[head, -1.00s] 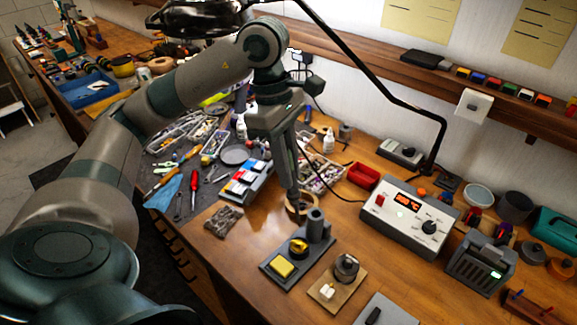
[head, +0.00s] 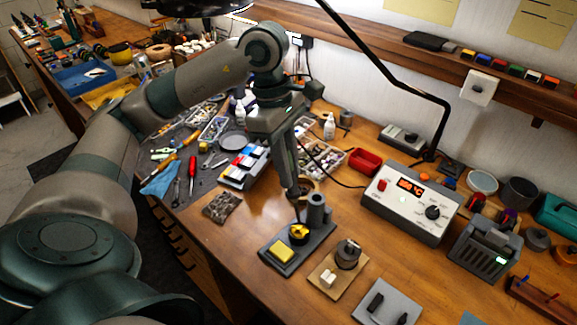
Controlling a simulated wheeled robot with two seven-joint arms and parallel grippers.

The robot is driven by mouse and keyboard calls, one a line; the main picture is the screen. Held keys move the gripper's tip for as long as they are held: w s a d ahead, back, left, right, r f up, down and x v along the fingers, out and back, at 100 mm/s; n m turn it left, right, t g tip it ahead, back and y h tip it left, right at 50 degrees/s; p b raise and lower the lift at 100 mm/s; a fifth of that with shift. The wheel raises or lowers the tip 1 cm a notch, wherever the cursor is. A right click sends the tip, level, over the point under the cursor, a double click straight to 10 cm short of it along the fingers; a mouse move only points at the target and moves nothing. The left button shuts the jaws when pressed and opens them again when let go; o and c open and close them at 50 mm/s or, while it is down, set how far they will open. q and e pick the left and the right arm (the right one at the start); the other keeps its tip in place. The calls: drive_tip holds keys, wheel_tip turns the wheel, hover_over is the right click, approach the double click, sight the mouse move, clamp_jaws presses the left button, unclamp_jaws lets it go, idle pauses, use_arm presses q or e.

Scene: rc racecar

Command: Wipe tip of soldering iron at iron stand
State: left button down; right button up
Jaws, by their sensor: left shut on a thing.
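The iron stand (head: 270,258) is a dark base on the wooden bench, with a yellow sponge (head: 282,250), a cup of brass wool (head: 299,232) and an upright grey holder tube (head: 316,212). My left gripper (head: 293,190) points down just above and behind the brass wool. It is shut on the soldering iron (head: 298,210), which shows only as a thin dark piece below the fingers. Its lower end is at or just over the brass wool; contact cannot be told. My right gripper is not in view.
A white soldering station (head: 405,208) stands right of the stand. A small wooden board (head: 325,284) with parts and a grey plate (head: 395,302) lie in front. A tape roll (head: 311,187) is close behind the fingers. Bare bench lies left of the stand.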

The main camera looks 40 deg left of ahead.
use_arm(q)
drive_tip(key=shift+f+b, duration=0.5)
drive_tip(key=shift+b, duration=0.2)
idle(0.6)
drive_tip(key=shift+b, duration=0.3)
idle(0.7)
idle(0.6)
drive_tip(key=shift+f, duration=0.15)
idle(0.4)
drive_tip(key=shift+f+b, duration=0.45)
drive_tip(key=shift+b, duration=0.25)
idle(1.3)
